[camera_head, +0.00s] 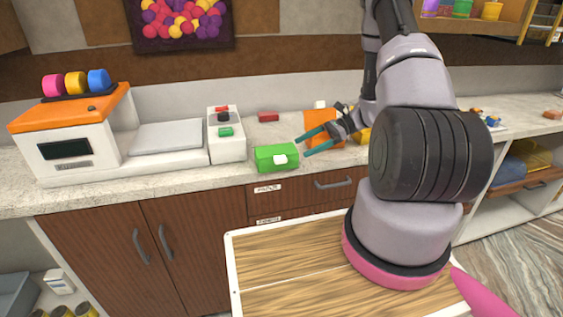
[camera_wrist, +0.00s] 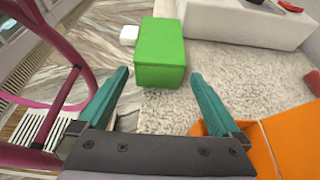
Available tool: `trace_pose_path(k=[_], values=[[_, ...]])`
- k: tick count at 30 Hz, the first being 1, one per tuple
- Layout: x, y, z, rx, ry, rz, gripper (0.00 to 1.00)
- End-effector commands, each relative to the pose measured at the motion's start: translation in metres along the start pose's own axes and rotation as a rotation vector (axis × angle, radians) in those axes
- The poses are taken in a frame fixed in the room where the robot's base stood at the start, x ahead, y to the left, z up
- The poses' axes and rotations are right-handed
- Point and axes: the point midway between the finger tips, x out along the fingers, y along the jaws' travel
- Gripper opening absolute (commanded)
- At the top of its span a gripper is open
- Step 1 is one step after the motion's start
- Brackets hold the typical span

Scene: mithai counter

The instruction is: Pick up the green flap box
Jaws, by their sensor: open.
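The green flap box (camera_head: 272,158) sits on the counter near its front edge, with a white tab (camera_head: 280,159) on its side. In the wrist view the green box (camera_wrist: 160,52) is ahead of the fingers, and the white tab (camera_wrist: 129,35) sticks out on its left. My gripper (camera_head: 303,146) is just to the right of the box in the head view. Its two teal fingers are spread apart, with nothing between them. In the wrist view my gripper (camera_wrist: 157,80) points toward the near end of the box, which lies between the lines of the fingers.
A white box with buttons (camera_head: 227,145) stands behind and left of the green box, beside an orange-topped scale machine (camera_head: 72,118). A small red object (camera_head: 268,117) lies at the back. Drawers (camera_head: 290,198) are below the counter.

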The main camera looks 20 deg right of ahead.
Motion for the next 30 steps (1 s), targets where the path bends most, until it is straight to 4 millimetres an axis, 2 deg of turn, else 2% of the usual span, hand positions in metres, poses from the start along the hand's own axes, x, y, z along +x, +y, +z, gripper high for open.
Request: trace_pose_path(k=[3,11,21,29,30], values=[[0.021,0.001,0.001,0.0,0.001,0.006,1.0],[0.044,0.001,0.0,-0.001,0.001,0.004,1.0],[0.089,0.001,0.0,-0.002,0.003,0.006,1.0],[0.093,0.001,0.0,-0.002,0.003,0.003,1.0],[0.093,0.001,0.0,-0.002,0.003,0.003,0.96]])
